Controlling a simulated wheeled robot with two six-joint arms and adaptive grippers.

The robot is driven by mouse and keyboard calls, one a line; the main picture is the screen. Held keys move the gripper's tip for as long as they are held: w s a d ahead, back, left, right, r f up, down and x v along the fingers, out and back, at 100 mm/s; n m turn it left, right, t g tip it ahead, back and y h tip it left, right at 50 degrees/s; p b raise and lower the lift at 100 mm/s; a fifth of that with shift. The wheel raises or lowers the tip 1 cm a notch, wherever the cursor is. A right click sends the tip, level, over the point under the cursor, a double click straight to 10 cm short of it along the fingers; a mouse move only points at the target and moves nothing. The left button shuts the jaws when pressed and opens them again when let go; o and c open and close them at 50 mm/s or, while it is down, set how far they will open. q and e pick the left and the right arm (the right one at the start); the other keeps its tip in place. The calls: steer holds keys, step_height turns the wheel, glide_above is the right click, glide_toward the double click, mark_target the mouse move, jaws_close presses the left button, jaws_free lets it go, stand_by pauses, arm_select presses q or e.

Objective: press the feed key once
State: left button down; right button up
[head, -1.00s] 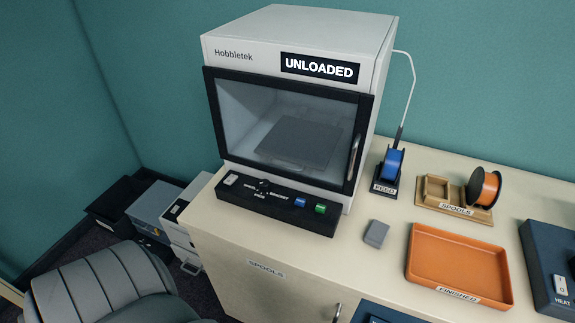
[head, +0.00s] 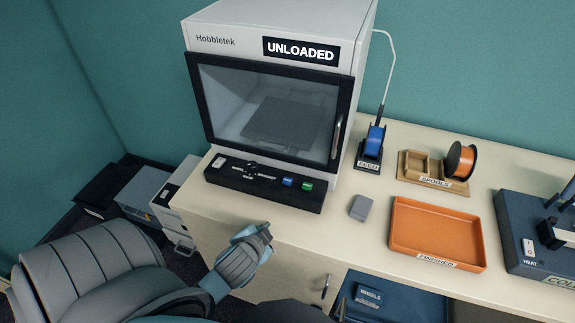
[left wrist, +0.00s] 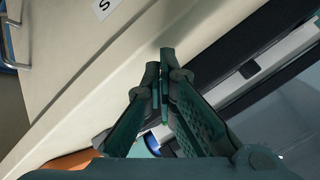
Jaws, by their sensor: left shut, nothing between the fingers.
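The printer (head: 270,90) stands on the table with its door shut and a sign reading UNLOADED. The lettering on both keys is too small to read. My left gripper (head: 266,230) is shut and empty by the table's front edge, in front of and below the panel, apart from the keys. In the left wrist view its fingers (left wrist: 164,62) are together. My right gripper is out of view.
A blue spool (head: 374,141) sits in the FEED holder, with a tube up to the printer. A grey block (head: 361,208), an orange FINISHED tray (head: 396,232), a SPOOLS rack (head: 410,165) and a HEAT unit (head: 520,225) stand to the right.

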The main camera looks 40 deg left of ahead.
arm_select(q)
steer(key=w+a+r+m+t+y, duration=0.15)
steer(key=w+r+m+t, duration=0.6)
steer(key=r, duration=0.75)
steer(key=w+d+r+m+t+h, duration=0.4)
steer(key=w+r+m+t+h, duration=0.15)
steer(key=r+m, duration=0.3)
steer(key=w+d+m+g+h, duration=0.3)
steer(key=d+m+g+h, duration=0.55)
steer(key=m, duration=1.25)
steer(key=a+f+m+g+y, duration=0.1)
steer(key=a+f+m+y, duration=0.1)
steer(key=a, duration=0.5)
steer(key=a+f+m+g+y, duration=0.2)
steer(key=a+f+y, duration=0.3)
steer(key=a, duration=0.3)
steer(key=shift+f+m, duration=0.5)
steer(key=shift+m, duration=0.3)
steer(key=shift+w+g, duration=0.1)
steer(key=shift+g, duration=0.15)
